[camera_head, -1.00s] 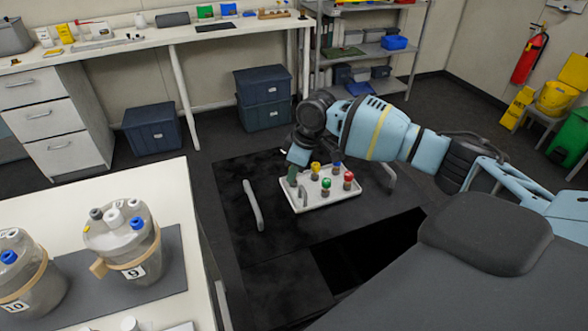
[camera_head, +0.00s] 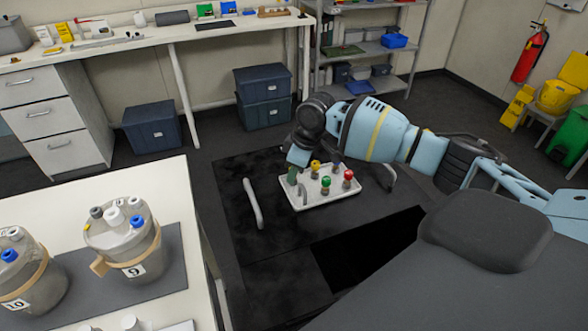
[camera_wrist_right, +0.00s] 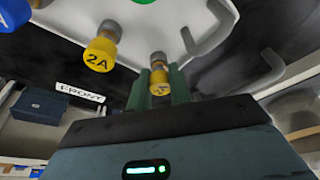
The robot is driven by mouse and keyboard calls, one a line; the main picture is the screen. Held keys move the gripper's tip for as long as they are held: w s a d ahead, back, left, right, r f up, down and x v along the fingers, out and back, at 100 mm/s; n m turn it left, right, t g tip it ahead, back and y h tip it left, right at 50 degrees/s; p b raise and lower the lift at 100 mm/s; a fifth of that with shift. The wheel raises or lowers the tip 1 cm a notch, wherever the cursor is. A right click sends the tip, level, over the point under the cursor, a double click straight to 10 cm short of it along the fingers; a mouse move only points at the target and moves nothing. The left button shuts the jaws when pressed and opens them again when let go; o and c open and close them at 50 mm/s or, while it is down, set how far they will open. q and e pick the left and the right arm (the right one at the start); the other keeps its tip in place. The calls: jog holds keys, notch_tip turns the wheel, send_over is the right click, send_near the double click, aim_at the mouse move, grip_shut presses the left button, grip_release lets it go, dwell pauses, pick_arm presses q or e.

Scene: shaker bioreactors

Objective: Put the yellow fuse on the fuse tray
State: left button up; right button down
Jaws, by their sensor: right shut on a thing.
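The white fuse tray (camera_head: 345,192) lies low, ahead of me, and bears yellow, green, red and blue fuses. My right gripper (camera_head: 292,177) is at the tray's left edge in the head view, where the fuse in it cannot be made out. In the right wrist view the fingers (camera_wrist_right: 160,86) are shut on a yellow fuse (camera_wrist_right: 158,89), its silver end toward the tray (camera_wrist_right: 165,12). I cannot tell whether that end touches the tray. Another yellow fuse (camera_wrist_right: 102,50), marked 2A, stands on the tray beside it. My left gripper is out of view.
Curved handles (camera_wrist_right: 208,32) rise close to the held fuse in the wrist view. A white table (camera_head: 150,188) with numbered bioreactors (camera_head: 125,240) stands at left. Dark bins (camera_head: 265,85) and a shelf (camera_head: 345,50) stand behind. Dark floor (camera_head: 215,175) is clear left of the tray's stand.

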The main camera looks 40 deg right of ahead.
jog(key=c, duration=1.2)
grip_release()
jog(key=v, duration=0.7)
jog(key=shift+r+p, duration=0.3)
jog(key=shift+r, duration=0.1)
